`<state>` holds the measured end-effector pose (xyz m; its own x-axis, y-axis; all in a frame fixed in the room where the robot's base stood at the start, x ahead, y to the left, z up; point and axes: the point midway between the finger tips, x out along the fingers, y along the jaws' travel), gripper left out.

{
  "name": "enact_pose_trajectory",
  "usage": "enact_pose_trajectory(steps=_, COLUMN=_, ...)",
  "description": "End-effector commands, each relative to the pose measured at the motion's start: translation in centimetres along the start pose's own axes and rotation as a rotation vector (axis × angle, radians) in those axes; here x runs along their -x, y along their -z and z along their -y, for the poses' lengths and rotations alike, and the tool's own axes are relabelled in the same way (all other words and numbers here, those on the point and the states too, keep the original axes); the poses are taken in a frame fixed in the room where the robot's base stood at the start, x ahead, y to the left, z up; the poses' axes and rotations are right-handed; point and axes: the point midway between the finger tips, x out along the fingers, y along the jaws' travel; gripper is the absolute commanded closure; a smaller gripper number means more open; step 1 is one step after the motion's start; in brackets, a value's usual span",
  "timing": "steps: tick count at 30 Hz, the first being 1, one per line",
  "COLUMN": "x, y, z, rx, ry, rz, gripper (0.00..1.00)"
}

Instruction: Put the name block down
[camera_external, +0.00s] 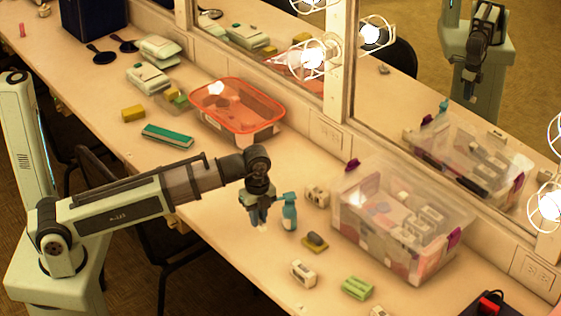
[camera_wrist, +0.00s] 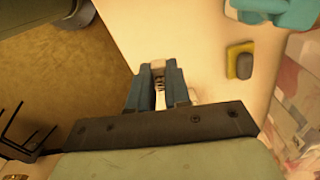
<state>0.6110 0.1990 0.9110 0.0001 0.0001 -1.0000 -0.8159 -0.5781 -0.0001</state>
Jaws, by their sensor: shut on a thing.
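My gripper (camera_external: 260,224) points down over the front part of the counter, left of the teal spray bottle (camera_external: 289,212). In the wrist view my gripper (camera_wrist: 158,76) has its two blue-grey fingers closed on a small whitish block (camera_wrist: 158,62), which I take as the name block. Only its pale end shows; the fingers hide most of it, and no lettering is readable. In the external view a bit of white shows at the fingertips. I cannot tell whether the block touches the counter.
A grey-and-yellow sponge (camera_external: 315,241), a white block with a dark mark (camera_external: 303,273) and a green block (camera_external: 357,287) lie to the right. A clear bin (camera_external: 385,250) stands by the mirror. An orange-rimmed tub (camera_external: 238,83) is farther back. Bare counter surrounds my gripper's left side.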

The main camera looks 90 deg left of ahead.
Motion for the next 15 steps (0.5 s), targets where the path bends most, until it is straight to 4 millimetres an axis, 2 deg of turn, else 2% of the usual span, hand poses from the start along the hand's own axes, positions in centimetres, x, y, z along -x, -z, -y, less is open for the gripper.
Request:
enact_pose_trajectory(steps=5, x=0.0, y=-2.4, z=0.6, rx=0.042, ry=0.000, rz=0.000, gripper=1.00)
enact_pose_trajectory(steps=15, x=-0.3, y=-11.6, z=2.6, rx=0.199, ry=-0.006, rz=0.001, gripper=1.00)
